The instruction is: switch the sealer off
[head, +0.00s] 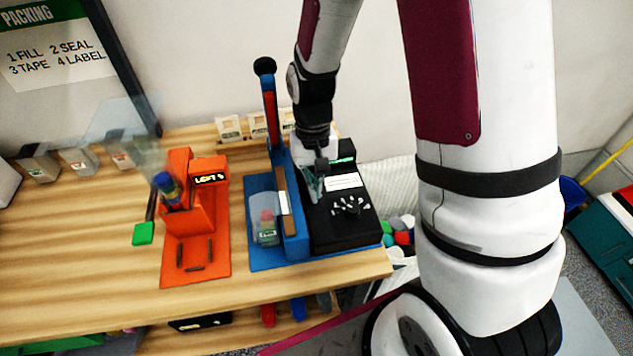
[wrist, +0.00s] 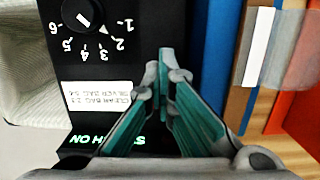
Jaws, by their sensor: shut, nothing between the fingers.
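The sealer has a blue base (head: 260,255), a raised blue lever (head: 270,110) with a black knob, and a black control box (head: 325,240) at its right. In the wrist view the box shows a numbered dial (wrist: 83,14), a white label (wrist: 98,94) about clear and silver bags, and green lit lettering (wrist: 90,139), upside down, partly hidden, ending in "ON". The switch itself is hidden from me. My gripper (head: 317,198) is shut and empty over the box's left part, beside the label. In the wrist view its fingertips (wrist: 165,62) meet near the dial; contact is unclear.
A small clear bag (head: 265,228) is at the sealer's left side. An orange dispenser (head: 190,215) with a small display stands farther left, near a green block (head: 143,233). Small cards (head: 257,125) stand behind. The wooden table (head: 70,265) is clear at front left.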

